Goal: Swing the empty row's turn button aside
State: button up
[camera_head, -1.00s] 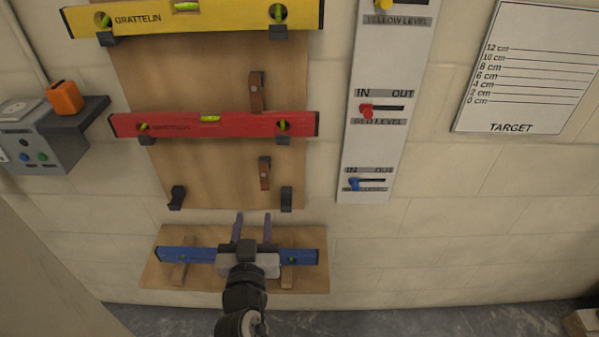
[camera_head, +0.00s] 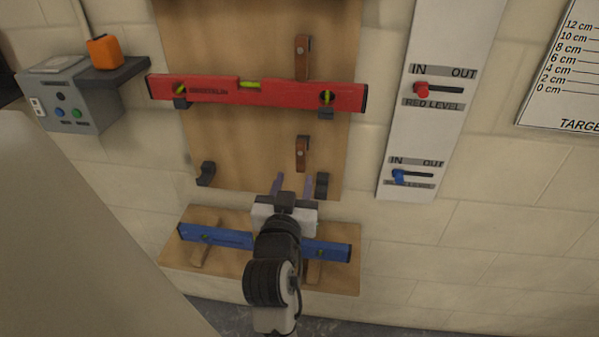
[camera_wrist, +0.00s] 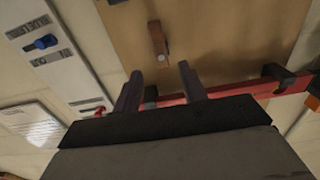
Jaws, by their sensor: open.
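The empty row has two black hooks, left (camera_head: 205,173) and right (camera_head: 321,185), with no level on them. Its turn button (camera_head: 302,153) is a small brown bar, standing upright on the wooden board above the hooks and nearer the right one. In the wrist view the turn button (camera_wrist: 158,42) appears just beyond the fingertips, roughly in line with the gap between them. My gripper (camera_head: 292,182) is open and empty, below the button and left of the right hook. Its two fingers also show in the wrist view (camera_wrist: 160,72), apart from the button.
A red level (camera_head: 225,92) rests on the row above, with another brown button (camera_head: 302,57) over it. A blue level (camera_head: 215,236) lies on the lower wooden shelf (camera_head: 180,258), partly hidden by my arm. A slider panel (camera_head: 440,110) stands to the right.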

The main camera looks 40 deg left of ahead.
aim_at(300, 157)
jog(key=p+x, duration=0.1)
jog(key=x, duration=0.7)
jog(key=shift+w+a, duration=0.15)
jog(key=shift+c, duration=0.3)
grip_shut()
